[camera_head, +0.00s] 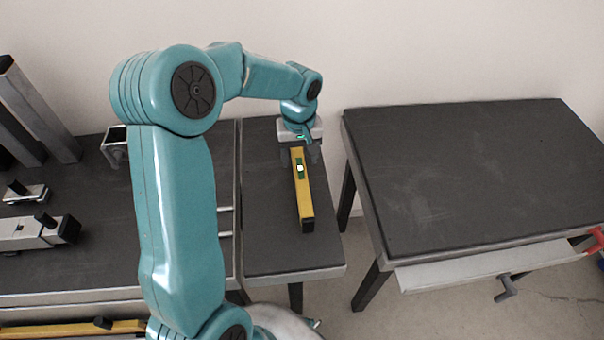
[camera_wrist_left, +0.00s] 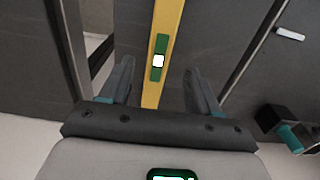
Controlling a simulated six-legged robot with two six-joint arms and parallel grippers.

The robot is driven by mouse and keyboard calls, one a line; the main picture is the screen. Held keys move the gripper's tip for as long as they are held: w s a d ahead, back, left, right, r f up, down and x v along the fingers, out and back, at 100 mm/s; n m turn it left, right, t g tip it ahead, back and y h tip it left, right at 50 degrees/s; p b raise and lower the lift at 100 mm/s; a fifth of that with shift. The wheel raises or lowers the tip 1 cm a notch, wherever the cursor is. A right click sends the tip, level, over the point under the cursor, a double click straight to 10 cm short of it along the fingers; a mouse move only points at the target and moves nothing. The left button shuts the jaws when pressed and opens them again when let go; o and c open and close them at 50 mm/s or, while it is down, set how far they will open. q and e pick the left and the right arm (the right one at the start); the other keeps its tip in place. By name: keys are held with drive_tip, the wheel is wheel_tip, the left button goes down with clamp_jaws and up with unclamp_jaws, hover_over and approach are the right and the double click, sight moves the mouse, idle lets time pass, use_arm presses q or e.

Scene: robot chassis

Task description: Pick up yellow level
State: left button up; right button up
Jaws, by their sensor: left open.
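The yellow level (camera_head: 303,195) lies on the dark top of the small middle table, long side running from front to back. It has a green patch with a white vial near its far end. My left gripper (camera_head: 301,157) is over the level's far end. In the left wrist view the level (camera_wrist_left: 169,37) passes between the two fingers of my left gripper (camera_wrist_left: 160,85). The fingers are open, one on each side, with a gap to the level on both sides. I cannot tell how high the fingers are above the table. My right gripper does not show.
A dark-topped table (camera_head: 480,180) with a drawer stands to the right, across a gap. On the left bench are a grey clamp-like tool (camera_head: 35,232) and a metal bracket (camera_head: 116,143). Another yellow bar (camera_head: 75,330) shows at the bottom left. A pale wall is behind.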

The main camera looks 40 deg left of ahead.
sight(300, 168)
use_arm(q)
drive_tip(key=shift+f, duration=0.85)
drive_tip(key=shift+s+d+f, duration=0.1)
drive_tip(key=shift+s+f, duration=0.05)
drive_tip(key=shift+f, duration=0.35)
drive_tip(key=f, duration=0.5)
drive_tip(key=shift+w+p, duration=0.25)
drive_tip(key=shift+p, duration=0.05)
clamp_jaws()
